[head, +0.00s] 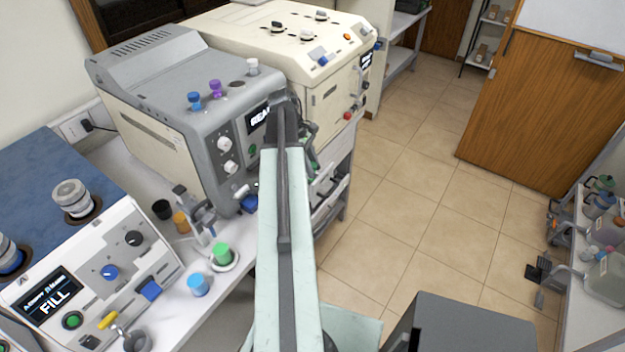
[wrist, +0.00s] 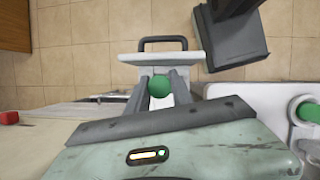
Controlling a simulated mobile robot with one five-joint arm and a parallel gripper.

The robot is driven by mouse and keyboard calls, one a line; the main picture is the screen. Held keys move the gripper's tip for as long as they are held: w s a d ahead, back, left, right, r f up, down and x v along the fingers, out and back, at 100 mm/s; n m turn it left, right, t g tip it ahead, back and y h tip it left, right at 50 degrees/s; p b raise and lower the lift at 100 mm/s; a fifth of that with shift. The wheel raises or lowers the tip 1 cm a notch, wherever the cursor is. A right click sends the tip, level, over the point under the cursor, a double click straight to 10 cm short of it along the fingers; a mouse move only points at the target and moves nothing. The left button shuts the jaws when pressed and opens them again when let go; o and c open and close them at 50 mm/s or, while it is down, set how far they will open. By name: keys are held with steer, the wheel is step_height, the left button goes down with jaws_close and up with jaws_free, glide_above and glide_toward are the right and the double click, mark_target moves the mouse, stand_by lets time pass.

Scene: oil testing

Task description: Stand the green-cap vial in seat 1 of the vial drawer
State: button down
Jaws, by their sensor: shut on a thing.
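In the wrist view my gripper (wrist: 160,86) is shut on the green-cap vial (wrist: 159,88). Only its round green cap shows, and its body is hidden below. The vial is over or in front of an open drawer with a white front (wrist: 130,59) and a dark handle (wrist: 163,41); I cannot tell its height or whether it touches a seat. Seat 1 cannot be made out, because my fingers and wrist cover the drawer's inside. In the head view my arm hides most of the gripper, and the drawer (head: 332,200) shows only partly beside it.
A second green-capped item (head: 222,252) stands on a white round base on the bench, with a blue-capped one (head: 198,284) beside it. Grey (head: 190,120) and cream (head: 300,50) machines stand behind. Tiled floor (head: 420,190) lies open to the right, before a wooden cabinet (head: 540,110).

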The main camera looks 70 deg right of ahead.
steer(key=shift+f+b, duration=1.6)
steer(key=shift+f, duration=0.3)
steer(key=c, duration=1.1)
jaws_free()
steer(key=shift+r, duration=0.1)
steer(key=shift+r+p, duration=0.3)
steer(key=shift+p, duration=0.1)
steer(key=p+v, duration=1)
steer(key=v, duration=0.1)
steer(key=shift+w+r+p, duration=0.15)
steer(key=shift+r+p, duration=0.25)
